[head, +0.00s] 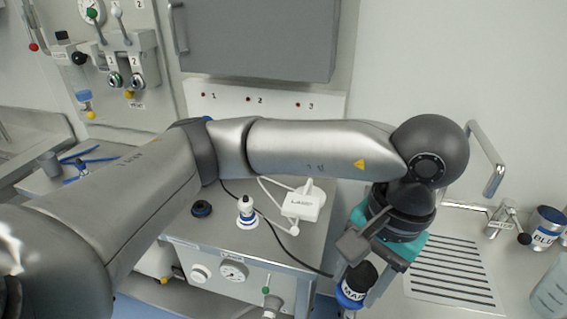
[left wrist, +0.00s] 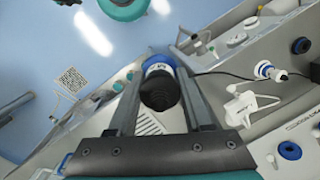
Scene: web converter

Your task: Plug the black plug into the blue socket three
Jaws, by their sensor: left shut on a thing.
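My left gripper (head: 364,276) is shut on a black plug (head: 357,277) with a blue collar and white lettering. It holds the plug low at the front, beside the counter. In the left wrist view the plug (left wrist: 159,92) sits between the two fingers of the gripper (left wrist: 158,78), its black end towards the camera. The back panel (head: 334,102) carries the numbers 1, 2 and 3 with small red dots. My left arm crosses in front of its lower part, so blue socket three is hidden. My right gripper is not in view.
On the counter stand a white-and-blue plug (head: 246,213), a dark blue ring-shaped piece (head: 202,208) and a white device marked LASER (head: 304,202). A black cable (head: 283,246) crosses the counter. A grey cabinet (head: 252,40) hangs above the panel. A slotted drain (head: 447,270) lies at right.

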